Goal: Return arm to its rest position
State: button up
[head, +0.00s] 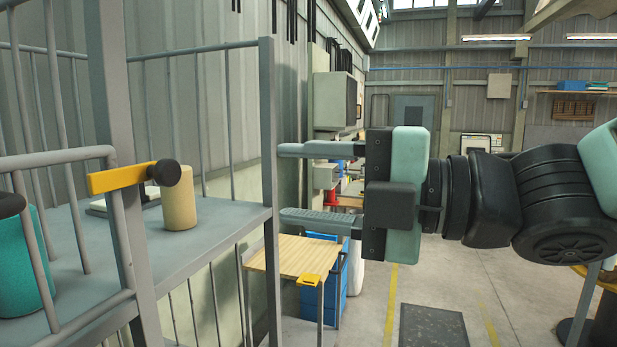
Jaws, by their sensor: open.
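My gripper (281,184) is in the middle of the head view, at the end of my arm, which comes in from the right. Its two fingers are spread apart, one above the other, and point left. Nothing is between them. The fingertips appear beside the right upright post of a grey metal rack (268,120); I cannot tell whether they touch it.
The rack's shelf holds a teal cylinder (22,265) and a beige cylinder (178,205). A yellow latch bar (122,178) with a black knob crosses its front. A wooden-topped table (293,254) and blue bins (352,270) stand beyond. Open floor (440,285) lies below my arm.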

jog(key=w+d+f+m+h+b, duration=0.1)
jog(key=d+f+m+h+b, duration=0.15)
jog(key=f+m, duration=0.4)
jog(key=w+d+f+m+t+h+b, duration=0.1)
jog(key=f+m+h+b, duration=0.2)
jog(key=f, duration=0.7)
jog(key=w+d+f+m+h+b, duration=0.2)
jog(key=f+m+h, duration=0.3)
jog(key=f, duration=0.3)
jog(key=s+d+f+m+g+h+b, duration=0.2)
jog(key=s+d+f+m+g, duration=0.1)
jog(key=s+f, duration=0.4)
jog(key=s+d+f+m+g+h+b, duration=0.2)
jog(key=s+d+f+m+g+h, duration=0.1)
jog(key=s+f+m, duration=0.3)
jog(key=shift+s+d+f+g+b, duration=0.3)
jog(key=shift+s+f+g, duration=0.4)
jog(key=shift+g, duration=0.2)
jog(key=shift+h, duration=0.25)
